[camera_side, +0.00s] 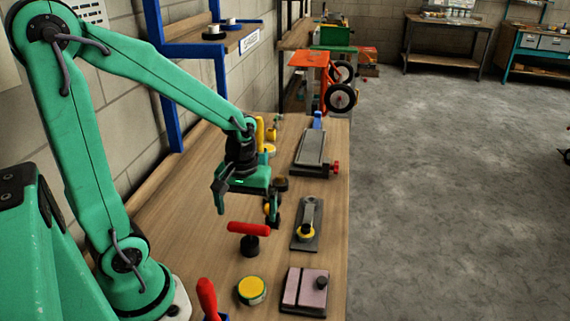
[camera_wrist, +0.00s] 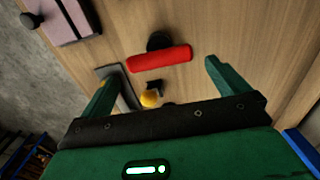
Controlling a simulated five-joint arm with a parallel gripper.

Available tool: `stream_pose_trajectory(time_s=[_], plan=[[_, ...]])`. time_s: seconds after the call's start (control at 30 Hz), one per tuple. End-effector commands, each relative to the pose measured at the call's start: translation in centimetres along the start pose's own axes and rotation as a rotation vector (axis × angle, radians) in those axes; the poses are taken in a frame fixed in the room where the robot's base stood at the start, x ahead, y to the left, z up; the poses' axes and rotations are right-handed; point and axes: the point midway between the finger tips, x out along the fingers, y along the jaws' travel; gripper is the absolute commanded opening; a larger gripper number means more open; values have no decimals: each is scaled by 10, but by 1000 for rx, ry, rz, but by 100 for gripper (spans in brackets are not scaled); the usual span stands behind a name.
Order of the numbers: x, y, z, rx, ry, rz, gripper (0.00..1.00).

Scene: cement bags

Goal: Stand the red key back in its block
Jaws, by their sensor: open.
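A red T-shaped handle (camera_side: 249,228) lies level across a black round base (camera_side: 249,246) on the bench, below my gripper (camera_side: 247,212). In the wrist view the red bar (camera_wrist: 160,58) crosses between the spread fingers of my gripper (camera_wrist: 161,71), beside the dark base (camera_wrist: 158,41). The fingers are apart and empty, above the bar. A second red handle (camera_side: 207,298) leans up from a blue holder (camera_side: 216,317) at the bottom of the side view, partly cut off. I cannot tell for sure which red piece is the key.
A yellow-topped round tin (camera_side: 251,290) and a pink block with a black knob (camera_side: 306,290) stand near the front. A grey vise-like tool (camera_side: 313,152) is farther back. Bare wood surrounds the red handle.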

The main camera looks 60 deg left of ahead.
Motion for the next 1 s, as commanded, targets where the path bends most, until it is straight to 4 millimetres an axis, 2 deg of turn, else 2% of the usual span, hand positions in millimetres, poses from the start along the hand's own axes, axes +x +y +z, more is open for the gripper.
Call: stream_pose_trajectory(time_s=[0.27, 0.47, 0.67, 1.0], plan=[[0, 0, 0, 2, 1, 1, 100], [-10, 2, 2, 48, 27, 19, 100], [-37, 6, 9, 178, 100, 64, 100], [-94, 7, 34, 495, 286, 149, 100]])
